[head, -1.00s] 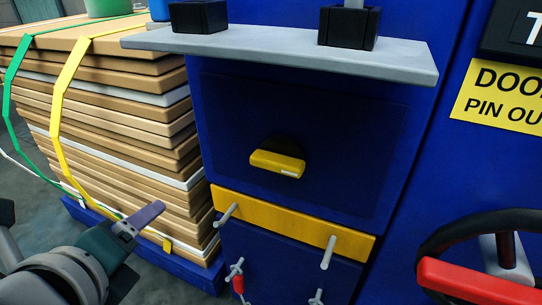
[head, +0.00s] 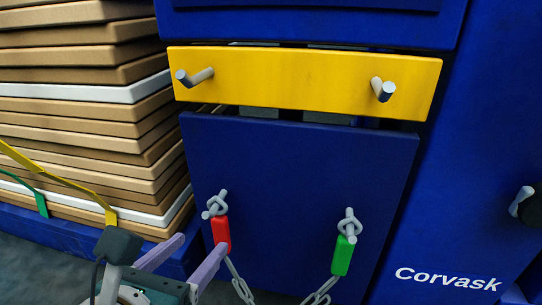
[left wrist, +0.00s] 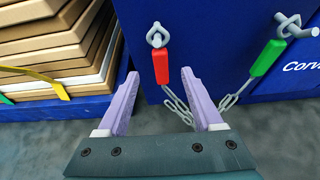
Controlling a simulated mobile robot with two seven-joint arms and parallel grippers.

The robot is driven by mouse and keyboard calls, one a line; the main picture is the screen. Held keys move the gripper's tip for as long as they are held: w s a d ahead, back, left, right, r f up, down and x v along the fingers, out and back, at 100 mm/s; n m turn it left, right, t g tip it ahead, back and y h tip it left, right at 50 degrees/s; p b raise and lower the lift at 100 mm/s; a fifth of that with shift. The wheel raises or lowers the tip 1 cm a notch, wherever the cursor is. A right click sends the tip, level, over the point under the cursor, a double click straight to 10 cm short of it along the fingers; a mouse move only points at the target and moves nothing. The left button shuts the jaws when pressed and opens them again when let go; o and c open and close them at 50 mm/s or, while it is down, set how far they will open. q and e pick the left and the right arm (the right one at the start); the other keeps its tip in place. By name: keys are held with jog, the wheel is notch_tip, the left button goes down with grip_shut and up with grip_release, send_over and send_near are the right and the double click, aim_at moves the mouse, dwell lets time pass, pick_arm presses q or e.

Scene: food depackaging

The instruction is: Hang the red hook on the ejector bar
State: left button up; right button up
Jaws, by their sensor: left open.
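The red hook (head: 221,233) has a red sleeve and a grey loop, and hangs from a peg on the lower blue panel. A chain runs from its lower end. The ejector bar (head: 308,80) is the yellow bar above, with a grey peg near each end. My left gripper (head: 201,243) is open and empty, just in front of the red hook. In the left wrist view the red hook (left wrist: 161,62) shows between and beyond the open fingertips (left wrist: 163,79). Whether a finger touches it is unclear. My right gripper is out of view.
A green-sleeved hook (head: 342,256) hangs from a second peg to the right, on the same chain. Stacked cardboard (head: 85,130) with straps stands on a blue pallet at the left. Another peg (head: 522,200) is at the right. The panel's middle is clear.

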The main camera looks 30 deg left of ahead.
aim_at(217, 227)
pick_arm(q)
jog(key=b+x, duration=0.3)
jog(key=x, duration=0.5)
jog(key=shift+w+b, duration=0.25)
jog(key=shift+b, duration=0.1)
jog(key=shift+w+f, duration=0.1)
jog(key=shift+w, duration=0.2)
grip_shut()
